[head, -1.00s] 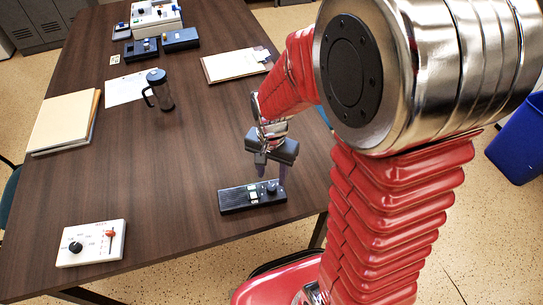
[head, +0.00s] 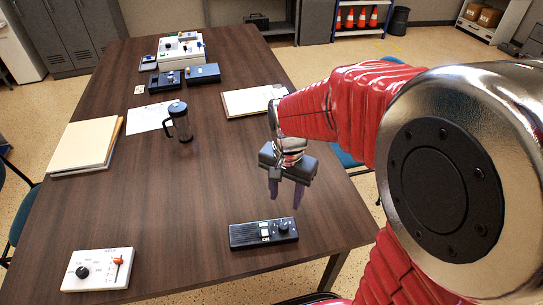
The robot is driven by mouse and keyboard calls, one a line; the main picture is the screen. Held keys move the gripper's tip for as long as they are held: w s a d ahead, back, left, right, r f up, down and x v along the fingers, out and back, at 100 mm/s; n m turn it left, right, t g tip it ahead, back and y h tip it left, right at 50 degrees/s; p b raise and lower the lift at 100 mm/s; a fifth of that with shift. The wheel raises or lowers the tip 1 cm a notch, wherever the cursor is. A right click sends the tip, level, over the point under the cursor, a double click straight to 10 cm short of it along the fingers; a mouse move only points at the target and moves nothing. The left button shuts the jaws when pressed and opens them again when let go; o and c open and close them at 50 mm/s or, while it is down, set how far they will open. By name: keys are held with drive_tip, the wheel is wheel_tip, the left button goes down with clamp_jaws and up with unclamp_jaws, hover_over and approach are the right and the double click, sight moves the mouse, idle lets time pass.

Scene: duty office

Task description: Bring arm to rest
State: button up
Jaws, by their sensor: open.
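My gripper (head: 285,196) hangs above the table (head: 200,215) in the head view, its two purple-tipped fingers pointing down and apart. Nothing is between the fingers. Below it on the table lies a black control box (head: 248,236) with light buttons and a dark knob. The fingertips are apart from the box, with a gap between them. My red arm reaches in from the right and hides part of the table's right edge.
A white control box (head: 98,270) with a dark knob and red lever sits front left. A folder stack (head: 86,146), a dark mug-like press (head: 180,122), a clipboard (head: 245,101), blue-black boxes (head: 203,73) and a white panel unit (head: 182,48) stand farther back. The table's middle is clear.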

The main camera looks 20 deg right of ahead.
drive_tip(key=s+r+n+t, duration=0.5)
drive_tip(key=s+r+n, duration=0.3)
drive_tip(key=s+r, duration=0.3)
drive_tip(key=shift+r+n+t, duration=0.3)
drive_tip(key=shift+r, duration=1)
drive_tip(key=shift+a, duration=0.1)
idle(0.8)
